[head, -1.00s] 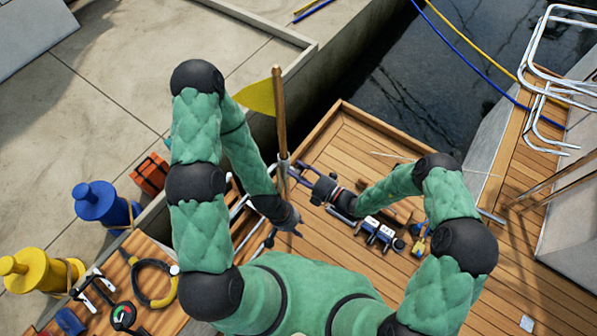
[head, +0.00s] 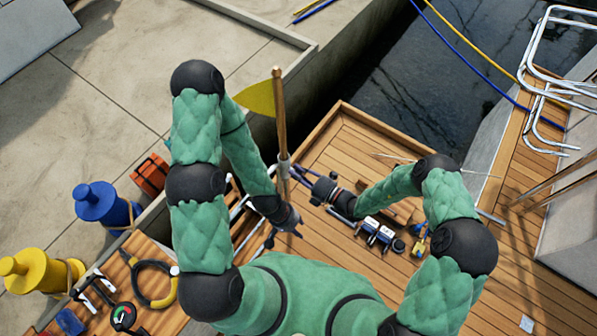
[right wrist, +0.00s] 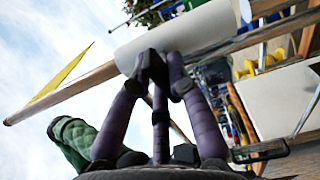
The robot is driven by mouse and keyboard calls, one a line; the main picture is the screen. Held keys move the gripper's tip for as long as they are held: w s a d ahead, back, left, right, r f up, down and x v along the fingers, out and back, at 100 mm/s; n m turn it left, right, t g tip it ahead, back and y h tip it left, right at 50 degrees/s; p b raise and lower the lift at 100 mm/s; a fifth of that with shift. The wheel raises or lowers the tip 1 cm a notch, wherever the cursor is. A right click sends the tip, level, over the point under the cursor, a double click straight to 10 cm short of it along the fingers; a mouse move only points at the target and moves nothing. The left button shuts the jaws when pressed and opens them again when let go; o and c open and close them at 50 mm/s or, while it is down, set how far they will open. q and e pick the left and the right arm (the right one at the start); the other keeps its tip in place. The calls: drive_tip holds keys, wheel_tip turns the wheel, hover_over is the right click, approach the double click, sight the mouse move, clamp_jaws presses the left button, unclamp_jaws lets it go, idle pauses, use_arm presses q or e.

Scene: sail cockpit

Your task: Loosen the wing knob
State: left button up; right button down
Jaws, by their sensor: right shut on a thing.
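A wooden flagstaff (head: 280,110) with a yellow flag (head: 257,97) stands in a pale tube-shaped socket (head: 284,172). The staff (right wrist: 75,88) and socket (right wrist: 185,35) also show in the right wrist view. My right gripper (head: 297,174) reaches the socket from the right. In the right wrist view its purple fingers (right wrist: 160,70) converge at the socket's side, shut on a small dark part, apparently the wing knob, mostly hidden by the fingertips. My left gripper (head: 297,229) hangs below the socket, apart from it; its fingers are too small to read.
Metal rails (head: 245,215) run beside the staff. Blue and white gear (head: 378,232) lies on the wooden deck (head: 350,135) to the right. Open deck lies beyond the right gripper.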

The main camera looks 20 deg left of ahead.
drive_tip(key=n, duration=0.4)
drive_tip(key=shift+s+p, duration=0.1)
drive_tip(key=shift+p, duration=0.3)
drive_tip(key=n, duration=0.4)
drive_tip(key=shift+f+n, duration=0.1)
drive_tip(key=shift+n, duration=0.3)
drive_tip(key=n, duration=0.4)
drive_tip(key=shift+p, duration=0.35)
drive_tip(key=shift+s+f+n, duration=0.1)
drive_tip(key=shift+f+n, duration=0.05)
drive_tip(key=shift+n, duration=1.85)
drive_tip(key=c, duration=1.2)
unclamp_jaws()
